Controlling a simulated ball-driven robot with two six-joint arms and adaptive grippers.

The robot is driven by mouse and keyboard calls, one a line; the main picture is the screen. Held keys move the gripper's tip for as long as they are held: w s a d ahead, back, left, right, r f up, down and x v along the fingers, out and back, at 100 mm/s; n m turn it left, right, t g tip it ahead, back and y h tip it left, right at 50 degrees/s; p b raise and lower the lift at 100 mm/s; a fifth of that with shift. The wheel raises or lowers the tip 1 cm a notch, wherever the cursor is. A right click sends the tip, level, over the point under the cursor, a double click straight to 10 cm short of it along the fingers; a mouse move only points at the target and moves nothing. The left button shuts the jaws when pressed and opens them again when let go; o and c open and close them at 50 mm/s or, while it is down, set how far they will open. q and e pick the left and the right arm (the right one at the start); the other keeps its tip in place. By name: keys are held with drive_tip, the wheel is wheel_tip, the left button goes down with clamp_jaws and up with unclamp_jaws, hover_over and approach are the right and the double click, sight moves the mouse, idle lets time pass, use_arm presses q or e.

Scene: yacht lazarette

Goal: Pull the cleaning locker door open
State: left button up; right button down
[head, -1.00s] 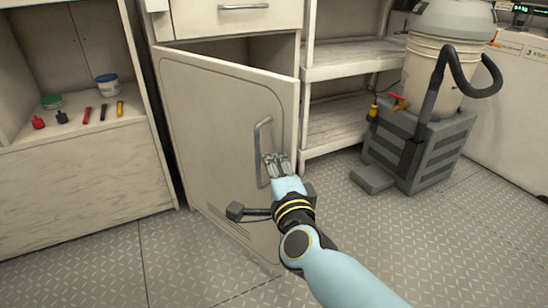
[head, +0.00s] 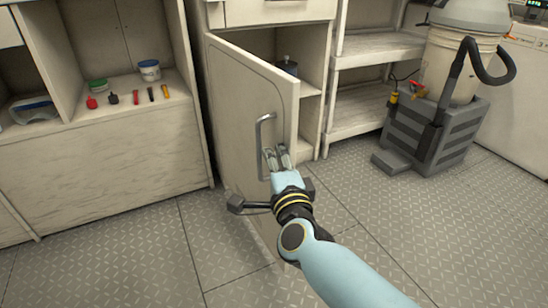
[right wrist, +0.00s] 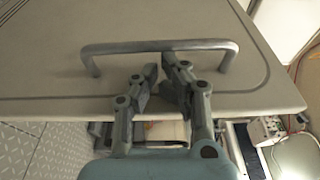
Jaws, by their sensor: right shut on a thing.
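The cleaning locker door (head: 239,110) is a pale panel, hinged at its left side and standing ajar, swung out toward me. Its grey bar handle (head: 259,140) is near the door's free edge. My right gripper (head: 277,157) is at the handle's lower part and shut on it. In the right wrist view the handle (right wrist: 120,46) crosses the top, with the fingers (right wrist: 160,68) close together at the bar. Inside the locker a dark container (head: 288,67) shows behind the door edge. My left gripper is not in view.
An open shelf unit (head: 375,52) stands right of the locker, then a grey vacuum (head: 440,135) on the floor. At left, a cabinet shelf (head: 120,97) holds small tools and tubs. The patterned floor (head: 120,250) in front is clear.

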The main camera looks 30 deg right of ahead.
sight(273, 114)
drive_tip(key=shift+w+r, duration=0.1)
wheel_tip(273, 114, up, 9)
drive_tip(key=shift+r, duration=0.45)
drive_tip(key=shift+a, duration=0.1)
